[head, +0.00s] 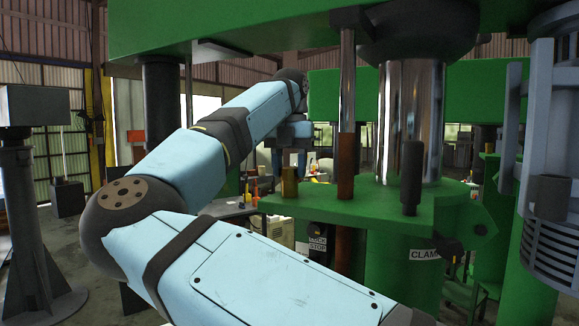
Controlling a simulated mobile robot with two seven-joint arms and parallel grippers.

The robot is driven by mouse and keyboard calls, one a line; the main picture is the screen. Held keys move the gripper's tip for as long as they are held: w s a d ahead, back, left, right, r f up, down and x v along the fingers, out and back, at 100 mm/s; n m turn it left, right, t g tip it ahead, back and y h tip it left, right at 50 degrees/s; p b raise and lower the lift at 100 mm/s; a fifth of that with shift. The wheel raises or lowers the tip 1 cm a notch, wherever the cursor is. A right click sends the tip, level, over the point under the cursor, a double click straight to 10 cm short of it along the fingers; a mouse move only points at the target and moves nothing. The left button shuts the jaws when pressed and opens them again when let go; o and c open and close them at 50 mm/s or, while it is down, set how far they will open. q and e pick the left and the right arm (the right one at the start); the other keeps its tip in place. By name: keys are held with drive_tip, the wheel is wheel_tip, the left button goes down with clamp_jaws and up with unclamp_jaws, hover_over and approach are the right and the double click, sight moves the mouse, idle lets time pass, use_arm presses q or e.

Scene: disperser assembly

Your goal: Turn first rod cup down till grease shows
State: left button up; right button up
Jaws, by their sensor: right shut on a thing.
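A small brass cup (289,184) stands upright on the green flange plate (375,211), just left of a slim upright rod (347,80). The rod is bright at the top and brown lower down. My right arm reaches in from below, bends at the left and comes back toward the rod. My right gripper (291,163) is small and dark below the wrist, at the top of the cup. It is shut on the cup; its fingertips are hard to make out. I cannot tell whether the brown on the rod is grease. My left gripper is not in view.
A thick chrome column (410,120) rises right of the rod, with a dark handle (411,175) in front. A green beam (260,25) crosses overhead. A grey-blue motor housing (550,190) stands at the right. A grey pedestal (28,210) is at the left.

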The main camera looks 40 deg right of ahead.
sight(289, 167)
drive_tip(key=m, duration=0.4)
drive_tip(key=shift+m, duration=2.3)
drive_tip(key=o, duration=0.9)
wheel_tip(289, 167, up, 14)
drive_tip(key=shift+f, duration=0.1)
